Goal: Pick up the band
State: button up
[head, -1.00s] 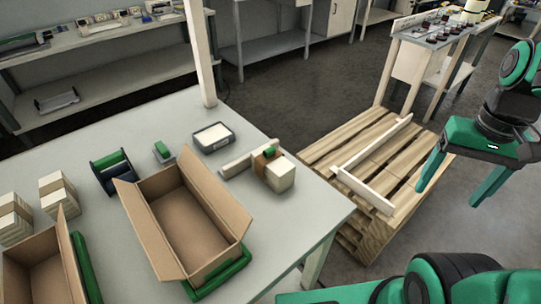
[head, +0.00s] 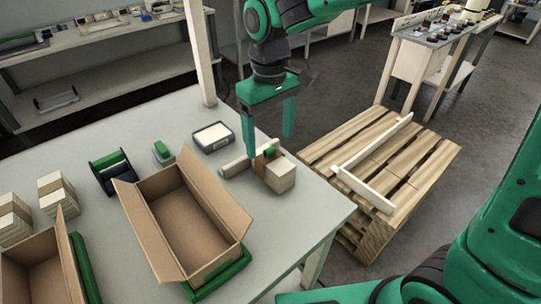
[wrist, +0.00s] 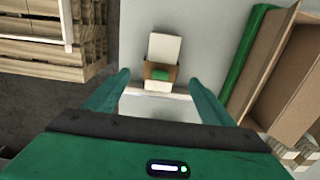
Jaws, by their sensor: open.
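The band is a brown strip (head: 259,165) around a cream block (head: 281,178) that lies at the right end of the table. A small green piece (head: 271,152) sits on the band. In the wrist view the band (wrist: 149,71), the green piece (wrist: 160,75) and the block (wrist: 164,46) lie ahead between the fingers. My gripper (head: 269,147) is open and empty, pointing down over the block; its fingers also show in the wrist view (wrist: 160,75). The near finger hides a little of the band area. I cannot tell how high the fingertips are.
A pallet (head: 428,170) lies on the floor to the right.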

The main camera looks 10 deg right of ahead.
aim_at(269, 157)
jog(key=shift+w+f, duration=0.15)
jog(key=shift+f, duration=3.45)
jog(key=c, duration=1.1)
